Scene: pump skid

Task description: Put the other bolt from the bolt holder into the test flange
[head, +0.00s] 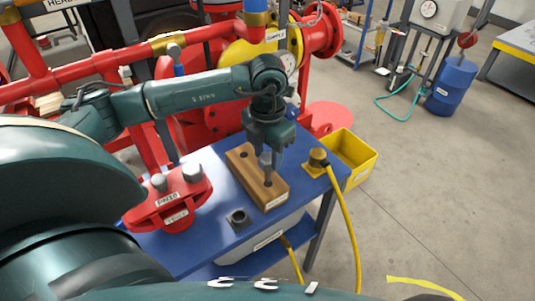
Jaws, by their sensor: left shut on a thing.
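The bolt holder (276,199) is a wooden block with holes on the blue table. My left gripper (267,158) is above the block, pointing down and shut on a grey bolt (266,160). The bolt is upright over the front part of the block; I cannot tell whether its lower end is still in a hole. The back hole of the block looks empty. The red test flange (168,213) stands at the left of the table, with two grey round heads (192,172) on top and white labels on its front. My right gripper is not in view.
The blue table (208,240) carries a small dark square socket (239,218) in front of the holder. A yellow-brass fitting with a yellow hose (343,210) is at the right corner, beside a yellow bin (356,158). Red pipework (90,70) stands behind.

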